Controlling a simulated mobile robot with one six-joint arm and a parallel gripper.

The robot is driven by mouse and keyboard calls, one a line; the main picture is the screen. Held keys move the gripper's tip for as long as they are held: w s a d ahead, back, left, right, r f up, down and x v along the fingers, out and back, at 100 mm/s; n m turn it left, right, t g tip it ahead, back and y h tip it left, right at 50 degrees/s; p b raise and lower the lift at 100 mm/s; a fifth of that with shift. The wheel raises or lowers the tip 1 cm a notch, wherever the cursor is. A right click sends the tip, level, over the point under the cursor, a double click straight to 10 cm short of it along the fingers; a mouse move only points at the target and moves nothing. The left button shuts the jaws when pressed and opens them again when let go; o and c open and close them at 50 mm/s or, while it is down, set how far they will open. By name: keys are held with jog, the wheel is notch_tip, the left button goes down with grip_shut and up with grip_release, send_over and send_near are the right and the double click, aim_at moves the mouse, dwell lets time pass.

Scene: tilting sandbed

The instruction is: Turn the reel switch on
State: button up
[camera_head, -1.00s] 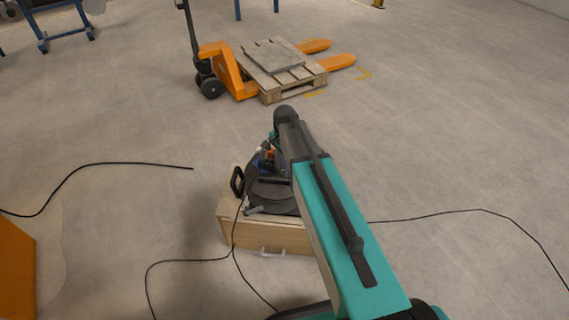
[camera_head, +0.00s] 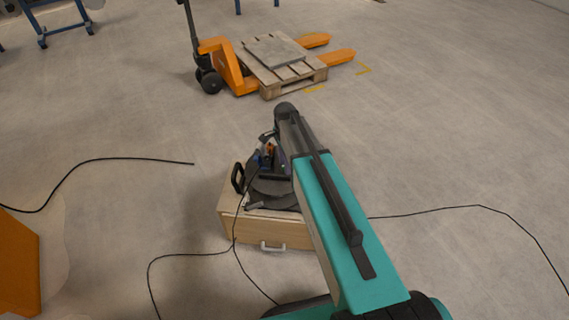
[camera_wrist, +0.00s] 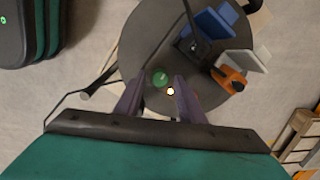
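The cable reel (camera_head: 270,190) is dark and round and sits on a wooden box in the head view. My arm hides its right side. In the wrist view the reel's round top (camera_wrist: 150,45) fills the middle. A round green switch (camera_wrist: 160,79) shows on it, with a small bright white spot (camera_wrist: 170,91) just beside it. My gripper (camera_wrist: 158,82) is open over the reel, its two fingers apart on either side of the green switch. I cannot tell whether the fingers touch it. Blue (camera_wrist: 214,24) and orange (camera_wrist: 230,79) socket parts lie to the right.
The wooden box (camera_head: 262,229) has a drawer handle. Black cables (camera_head: 160,257) run over the floor. An orange pallet jack (camera_head: 228,68) with a wooden pallet (camera_head: 290,84) stands behind. An orange object (camera_head: 18,262) is at the left edge. Much of the floor is clear.

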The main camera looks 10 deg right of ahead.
jog(key=shift+a+r, duration=0.15)
jog(key=shift+r, duration=0.2)
notch_tip(320, 180, up, 13)
jog(key=shift+p, duration=0.45)
dwell(0.4)
jog(key=shift+r, duration=0.15)
dwell(0.3)
